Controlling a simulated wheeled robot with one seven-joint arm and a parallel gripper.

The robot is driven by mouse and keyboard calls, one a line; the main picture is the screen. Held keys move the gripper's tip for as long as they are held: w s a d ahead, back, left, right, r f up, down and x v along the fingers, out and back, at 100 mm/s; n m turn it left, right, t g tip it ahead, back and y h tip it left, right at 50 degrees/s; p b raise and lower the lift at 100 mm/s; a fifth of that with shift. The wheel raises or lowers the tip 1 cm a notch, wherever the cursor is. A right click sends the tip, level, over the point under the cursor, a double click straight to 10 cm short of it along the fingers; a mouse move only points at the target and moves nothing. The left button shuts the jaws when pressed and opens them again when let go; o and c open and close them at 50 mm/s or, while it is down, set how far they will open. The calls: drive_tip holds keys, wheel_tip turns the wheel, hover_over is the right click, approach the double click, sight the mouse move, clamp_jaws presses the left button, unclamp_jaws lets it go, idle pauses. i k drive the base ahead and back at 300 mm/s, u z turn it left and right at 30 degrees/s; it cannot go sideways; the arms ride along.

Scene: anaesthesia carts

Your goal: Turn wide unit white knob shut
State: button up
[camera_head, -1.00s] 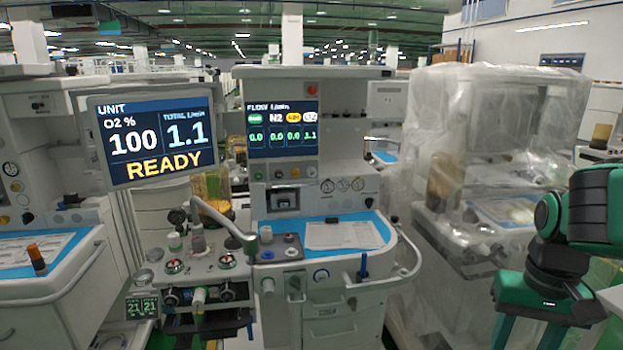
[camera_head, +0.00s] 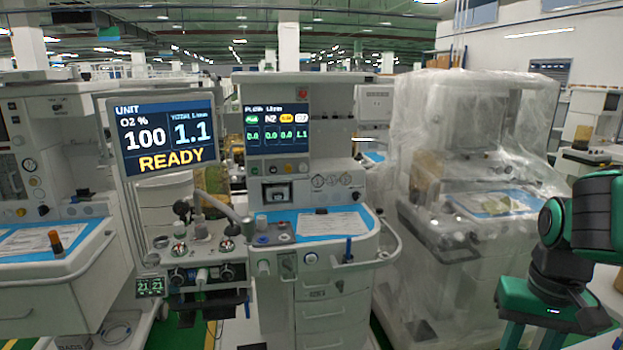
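The anaesthesia unit (camera_head: 325,285) in the middle carries a tilted screen (camera_head: 163,134) reading O2 100, total 1.1 and READY. A second screen (camera_head: 278,128) shows flows, the rightmost at 1.1. Low on its left front is a small panel (camera_head: 205,256) with a white knob (camera_head: 202,276) between two dark knobs. The turn position of the white knob is too small to tell. My arm (camera_head: 590,225), green and black, shows folded at the right edge, well away from the knob. My gripper is out of view.
A plastic-wrapped unit (camera_head: 480,165) stands to the right, and another cart (camera_head: 50,235) to the left. A curved rail (camera_head: 392,240) juts from the middle unit's right side. A grey jointed tube (camera_head: 220,207) rises above the knob panel.

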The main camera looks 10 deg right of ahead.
sight(302, 166)
drive_tip(key=u, duration=0.1)
drive_tip(key=i, duration=1)
drive_tip(key=u, duration=0.5)
